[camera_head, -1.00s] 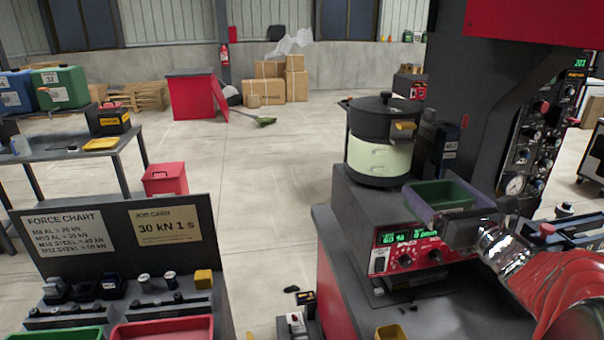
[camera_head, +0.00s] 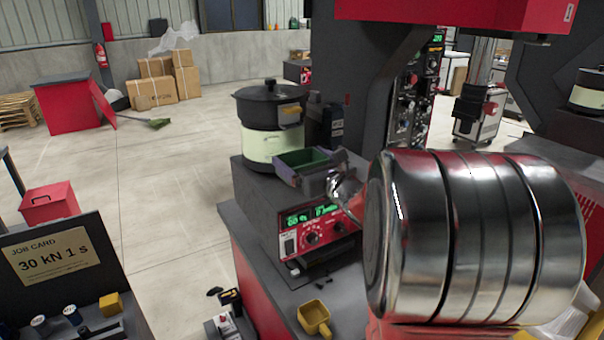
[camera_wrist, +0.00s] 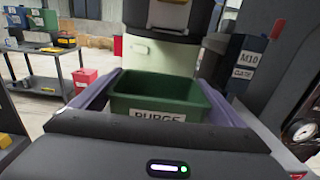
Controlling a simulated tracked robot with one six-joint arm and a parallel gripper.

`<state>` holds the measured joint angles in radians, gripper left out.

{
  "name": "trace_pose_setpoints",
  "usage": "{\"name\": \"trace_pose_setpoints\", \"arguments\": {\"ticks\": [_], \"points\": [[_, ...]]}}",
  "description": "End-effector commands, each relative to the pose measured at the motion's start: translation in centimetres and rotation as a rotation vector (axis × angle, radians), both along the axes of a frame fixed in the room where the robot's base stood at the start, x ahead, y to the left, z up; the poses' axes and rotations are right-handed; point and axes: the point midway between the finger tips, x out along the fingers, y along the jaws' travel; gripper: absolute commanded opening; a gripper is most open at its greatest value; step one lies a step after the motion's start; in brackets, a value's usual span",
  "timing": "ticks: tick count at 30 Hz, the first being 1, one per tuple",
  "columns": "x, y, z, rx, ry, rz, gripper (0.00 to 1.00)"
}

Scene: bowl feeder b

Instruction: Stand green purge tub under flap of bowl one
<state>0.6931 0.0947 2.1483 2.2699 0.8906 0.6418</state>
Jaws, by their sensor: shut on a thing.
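My gripper (camera_head: 301,163) is shut on the green purge tub (camera_wrist: 160,92), a purple finger along each side. The tub is upright, its PURGE label facing the wrist camera, and looks empty. In the head view the tub (camera_head: 302,157) is above the front right of the feeder box, close to the bowl's pale drum. Bowl one (camera_head: 268,100) is black and lidded, on a pale green drum (camera_head: 262,146). A yellowish piece on its right side (camera_head: 291,110), perhaps the flap, is above and behind the tub. I cannot tell whether the tub's bottom touches anything.
The feeder's red control panel (camera_head: 318,228) is below the gripper. A dark press column (camera_head: 365,100) rises behind. A yellow cup (camera_head: 313,317) is on the lower bench. My shiny arm link hides the right foreground.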

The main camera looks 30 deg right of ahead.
Motion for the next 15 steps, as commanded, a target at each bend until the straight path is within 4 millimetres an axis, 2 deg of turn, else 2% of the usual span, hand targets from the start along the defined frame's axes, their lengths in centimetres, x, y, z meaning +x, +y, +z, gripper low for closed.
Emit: {"name": "trace_pose_setpoints", "arguments": {"ticks": [3,11,15], "points": [[0.0,0.0,-0.6,0.001,0.000,0.000,0.68],[0.0,0.0,-0.6,0.000,-0.001,0.000,0.68],[0.0,0.0,-1.5,0.002,0.001,0.000,0.68]]}}
